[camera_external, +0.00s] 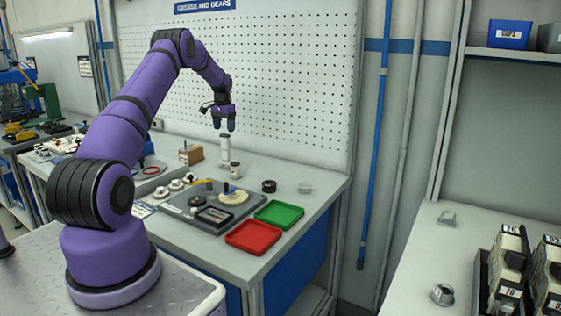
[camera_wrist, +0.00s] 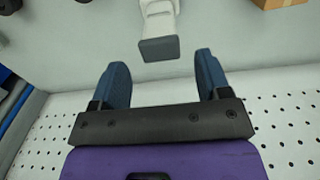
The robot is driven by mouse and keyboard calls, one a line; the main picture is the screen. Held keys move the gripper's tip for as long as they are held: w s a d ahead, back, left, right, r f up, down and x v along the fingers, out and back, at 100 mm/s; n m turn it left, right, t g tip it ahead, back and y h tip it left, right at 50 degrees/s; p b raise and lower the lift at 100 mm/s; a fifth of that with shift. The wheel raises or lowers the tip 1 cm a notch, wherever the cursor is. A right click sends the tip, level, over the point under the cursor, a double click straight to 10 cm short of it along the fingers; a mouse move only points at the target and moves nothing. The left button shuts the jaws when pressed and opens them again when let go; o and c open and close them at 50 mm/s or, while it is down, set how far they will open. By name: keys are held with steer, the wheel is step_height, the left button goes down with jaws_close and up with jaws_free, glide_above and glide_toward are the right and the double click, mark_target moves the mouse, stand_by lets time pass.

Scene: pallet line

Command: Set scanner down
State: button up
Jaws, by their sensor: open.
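The scanner (camera_external: 225,151), a white upright body, stands at the back of the workbench near the pegboard. In the wrist view the scanner (camera_wrist: 160,22) has a grey squarish end (camera_wrist: 160,48) that faces my gripper. My gripper (camera_external: 224,128) is just above the scanner and points down. In the wrist view my gripper (camera_wrist: 161,62) has its two blue fingers spread apart, with nothing between them. The scanner's end lies just beyond the fingertips, apart from both fingers.
A grey fixture board (camera_external: 180,205) with parts, a green tray (camera_external: 279,214) and a red tray (camera_external: 254,237) are at the front. The pegboard (camera_external: 290,80) rises behind. The bench's right end is mostly clear.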

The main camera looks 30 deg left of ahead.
steer(key=shift+r, duration=2.25)
steer(key=shift+d+r, duration=0.1)
steer(key=shift+r, duration=0.05)
steer(key=s+d+r+t, duration=0.1)
steer(key=s+d+r, duration=0.85)
steer(key=r, duration=0.25)
steer(key=s+d+r+t, duration=0.1)
steer(key=s+d+r, duration=0.85)
steer(key=r, duration=0.35)
steer(key=s+d+f+t, duration=0.1)
steer(key=s+d, duration=0.3)
steer(key=s, duration=0.7)
steer(key=s+d+f+t, duration=0.1)
steer(key=s+d, duration=0.3)
steer(key=s, duration=0.7)
steer(key=s+d+f+t, duration=0.1)
steer(key=s+d, duration=0.3)
steer(key=s, duration=0.7)
steer(key=shift+s+d+f, duration=0.25)
steer(key=shift+s+d, duration=0.1)
